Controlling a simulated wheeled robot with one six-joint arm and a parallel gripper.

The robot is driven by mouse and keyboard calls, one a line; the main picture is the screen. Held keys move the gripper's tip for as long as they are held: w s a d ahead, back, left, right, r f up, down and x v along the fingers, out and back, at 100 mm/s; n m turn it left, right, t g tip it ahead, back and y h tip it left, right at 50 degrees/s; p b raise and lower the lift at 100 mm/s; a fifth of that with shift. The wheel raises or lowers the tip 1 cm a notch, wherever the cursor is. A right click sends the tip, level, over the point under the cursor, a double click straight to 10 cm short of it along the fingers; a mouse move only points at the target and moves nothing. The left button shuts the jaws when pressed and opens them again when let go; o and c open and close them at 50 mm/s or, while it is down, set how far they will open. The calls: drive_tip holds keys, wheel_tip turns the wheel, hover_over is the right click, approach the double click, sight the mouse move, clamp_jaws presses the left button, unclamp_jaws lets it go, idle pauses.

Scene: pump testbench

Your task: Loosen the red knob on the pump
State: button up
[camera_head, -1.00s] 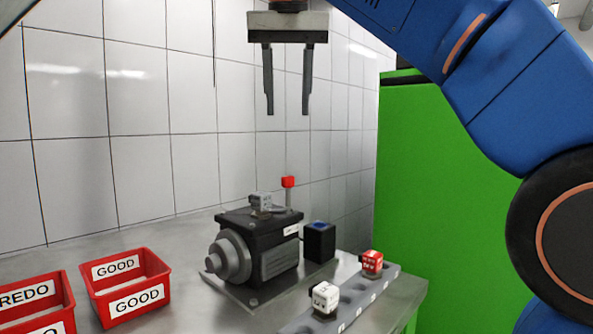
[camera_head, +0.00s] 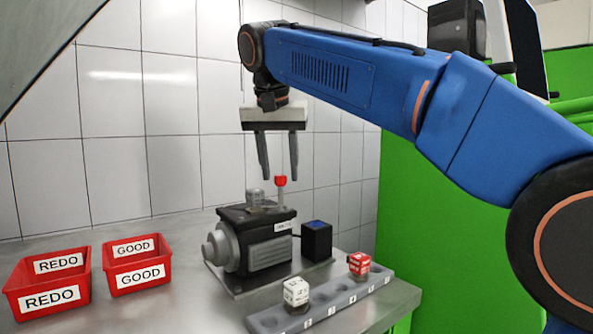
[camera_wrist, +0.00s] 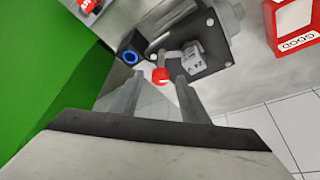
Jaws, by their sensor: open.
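The pump (camera_head: 252,240) is a dark block with a grey round front, standing on a plate on the metal bench. The red knob (camera_head: 281,181) tops a thin upright stem at the pump's back right. It also shows in the wrist view (camera_wrist: 161,75), between the finger lines. My gripper (camera_head: 280,179) is open and points down, its two fingertips at about the knob's height in the head view, one to each side of it. In the wrist view my gripper (camera_wrist: 155,85) has the knob just beyond its fingers. I cannot tell whether either finger touches it.
A black box with a blue button (camera_head: 317,240) stands right of the pump. A grey rack (camera_head: 325,301) holds a white cube (camera_head: 296,291) and a red cube (camera_head: 359,264) in front. Red REDO (camera_head: 48,283) and GOOD (camera_head: 137,265) bins stand left. A tiled wall is behind.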

drive_tip(key=shift+w+f, duration=0.15)
drive_tip(key=shift+f, duration=0.15)
clamp_jaws()
drive_tip(key=c, duration=1)
unclamp_jaws()
